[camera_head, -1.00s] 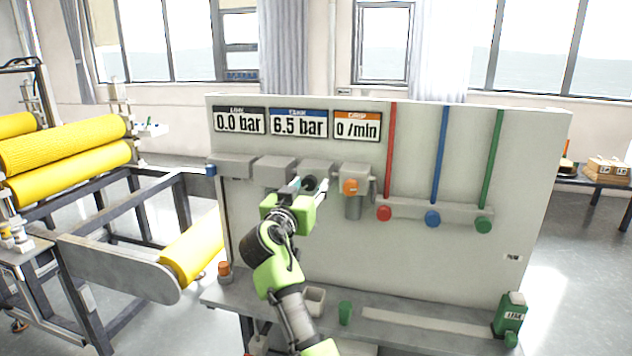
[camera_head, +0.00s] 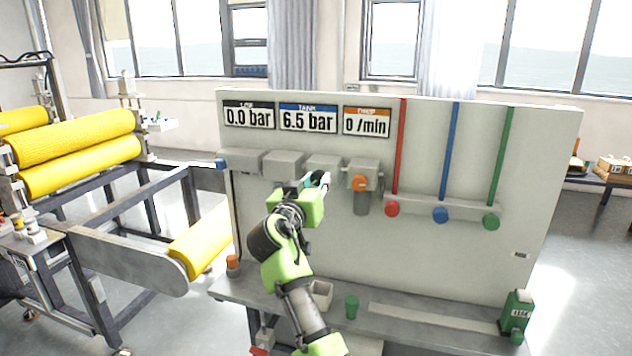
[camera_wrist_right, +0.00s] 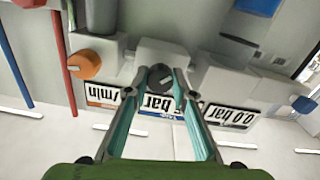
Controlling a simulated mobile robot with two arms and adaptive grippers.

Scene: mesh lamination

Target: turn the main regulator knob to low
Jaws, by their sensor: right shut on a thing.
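My right gripper (camera_head: 318,181) reaches up to the row of grey blocks on the panel. In the right wrist view, which is upside down, its two teal fingers (camera_wrist_right: 160,80) are shut on a dark round knob (camera_wrist_right: 160,74), taken to be the main regulator knob. The knob sits on a grey block (camera_wrist_right: 163,52) and bears a light mark. In the head view the gripper hides the knob. The displays (camera_head: 308,118) read 0.0 bar, 6.5 bar and 0 /min. My left gripper is not in view.
An orange knob (camera_head: 360,182) is close to the right of the gripper, and it also shows in the wrist view (camera_wrist_right: 84,64). Red, blue and green pipes (camera_head: 447,150) end in round knobs farther right. A bench (camera_head: 420,318) with a green cup (camera_head: 352,307) is below.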

